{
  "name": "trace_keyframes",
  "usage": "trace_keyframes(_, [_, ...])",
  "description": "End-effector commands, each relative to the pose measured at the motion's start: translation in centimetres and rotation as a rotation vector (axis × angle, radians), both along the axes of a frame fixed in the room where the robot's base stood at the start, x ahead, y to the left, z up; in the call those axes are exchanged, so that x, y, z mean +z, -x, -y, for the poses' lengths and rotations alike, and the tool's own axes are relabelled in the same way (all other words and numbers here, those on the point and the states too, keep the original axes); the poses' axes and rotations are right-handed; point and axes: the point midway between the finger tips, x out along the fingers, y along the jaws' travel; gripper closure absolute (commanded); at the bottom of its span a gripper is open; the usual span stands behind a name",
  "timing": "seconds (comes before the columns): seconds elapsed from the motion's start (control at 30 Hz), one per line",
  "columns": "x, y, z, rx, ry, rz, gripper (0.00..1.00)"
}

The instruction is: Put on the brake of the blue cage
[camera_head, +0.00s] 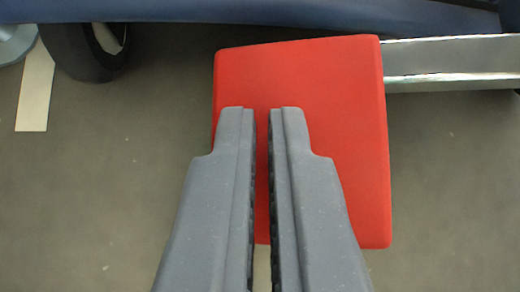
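A flat red pedal (340,150), which looks like the brake pedal, fills the middle of the view. The blue cage's lower frame (250,14) runs across the top edge. My gripper (262,112) comes up from the bottom, and its two grey fingers overlap the pedal in the picture. The fingers are a narrow gap apart, with only red pedal and some floor showing between them. I cannot tell whether the fingertips touch the pedal or are above it. The fingers hide part of the pedal's left half and lower edge.
A shiny metal bar (450,62) runs from behind the pedal to the right edge. A dark wheel (78,50) stands under the frame at the upper left, near a pale floor strip (36,88). The grey-brown floor (90,210) is clear on both sides.

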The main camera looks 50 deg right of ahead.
Motion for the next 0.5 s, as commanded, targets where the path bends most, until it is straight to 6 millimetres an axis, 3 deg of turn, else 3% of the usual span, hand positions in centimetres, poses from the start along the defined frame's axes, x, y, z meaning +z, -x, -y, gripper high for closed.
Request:
trace_keyframes(0.33, [-0.58, 0.34, 0.29, -0.002, 0.001, -0.009, 1.0])
trace_keyframes(0.5, [0.38, 0.3, 0.05, -0.003, 0.0, -0.009, 1.0])
